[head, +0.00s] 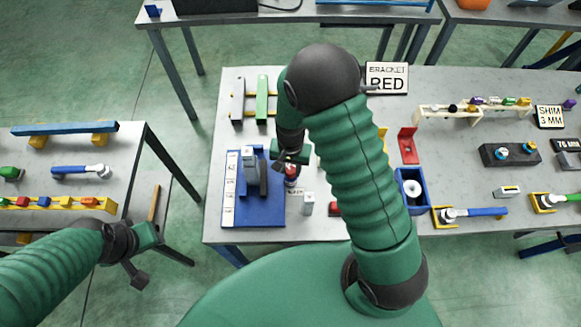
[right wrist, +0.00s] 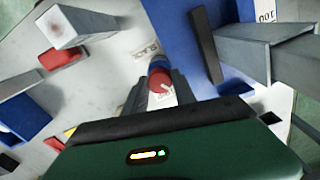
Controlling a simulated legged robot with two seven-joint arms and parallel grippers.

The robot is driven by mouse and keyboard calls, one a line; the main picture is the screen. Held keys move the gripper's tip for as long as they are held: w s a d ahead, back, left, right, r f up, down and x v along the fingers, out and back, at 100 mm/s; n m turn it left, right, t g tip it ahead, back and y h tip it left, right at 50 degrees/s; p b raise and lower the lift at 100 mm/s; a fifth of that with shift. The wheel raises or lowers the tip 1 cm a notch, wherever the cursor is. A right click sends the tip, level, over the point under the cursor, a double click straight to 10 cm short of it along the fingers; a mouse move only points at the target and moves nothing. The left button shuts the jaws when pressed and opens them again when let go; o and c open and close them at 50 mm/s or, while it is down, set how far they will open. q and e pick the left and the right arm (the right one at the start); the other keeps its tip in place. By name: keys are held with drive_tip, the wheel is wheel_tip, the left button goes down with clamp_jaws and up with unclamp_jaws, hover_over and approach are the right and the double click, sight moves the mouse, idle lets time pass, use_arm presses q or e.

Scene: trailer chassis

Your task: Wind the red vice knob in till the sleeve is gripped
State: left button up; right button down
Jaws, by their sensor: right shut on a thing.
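The blue vice (head: 270,210) sits on the table, with a dark jaw bar (head: 264,178) and a grey upright block (head: 249,160) on it; I cannot tell whether that block is the sleeve. The red knob (head: 291,172) is at the vice's right side. In the right wrist view the red knob (right wrist: 160,80) has a blue part behind it and lies between my fingers. My right gripper (head: 288,166) is shut on the red knob, partly hidden by its own arm. My left gripper (head: 136,272) hangs near the left table, away from the vice; its opening is unclear.
A grey block (head: 308,204) stands just right of the vice, with a red piece (head: 335,209) beyond it. A blue bin (head: 411,188) is farther right. Green and grey bars (head: 262,98) lie behind the vice. The left table (head: 60,190) holds several tools.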

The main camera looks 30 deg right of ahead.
sight(290, 169)
drive_tip(key=c, duration=1.3)
unclamp_jaws()
drive_tip(key=shift+w+r, duration=0.1)
drive_tip(key=shift+w, duration=0.15)
drive_tip(key=shift+o, duration=1.4)
drive_tip(key=shift+s, duration=0.1)
wheel_tip(290, 169, up, 17)
drive_tip(key=b, duration=0.1)
drive_tip(key=shift+f+b, duration=0.2)
drive_tip(key=shift+b, duration=0.1)
